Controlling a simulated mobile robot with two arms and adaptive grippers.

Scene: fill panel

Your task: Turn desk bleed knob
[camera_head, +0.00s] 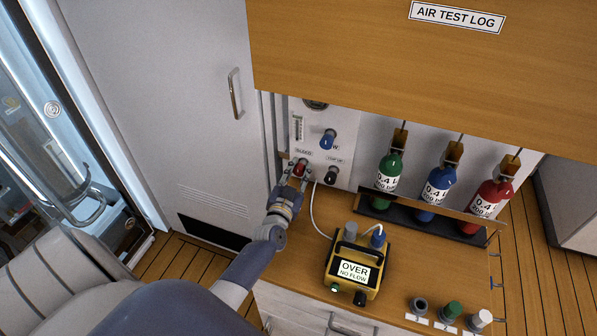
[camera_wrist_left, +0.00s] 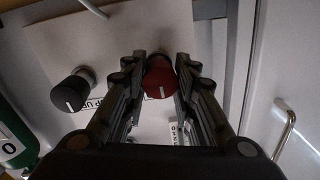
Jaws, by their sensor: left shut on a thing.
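A white line marks the knob's face. A black knob (camera_head: 331,174) is to its right, and it also shows in the left wrist view (camera_wrist_left: 72,90). My right gripper is not in view.
A blue knob (camera_head: 328,139) is higher on the panel. A yellow meter (camera_head: 353,270) reading "OVER NO FLOW" stands on the desk (camera_head: 430,262), with a white hose running up toward the panel. Green (camera_head: 388,172), blue (camera_head: 434,186) and red (camera_head: 487,202) bottles stand in a rack at right.

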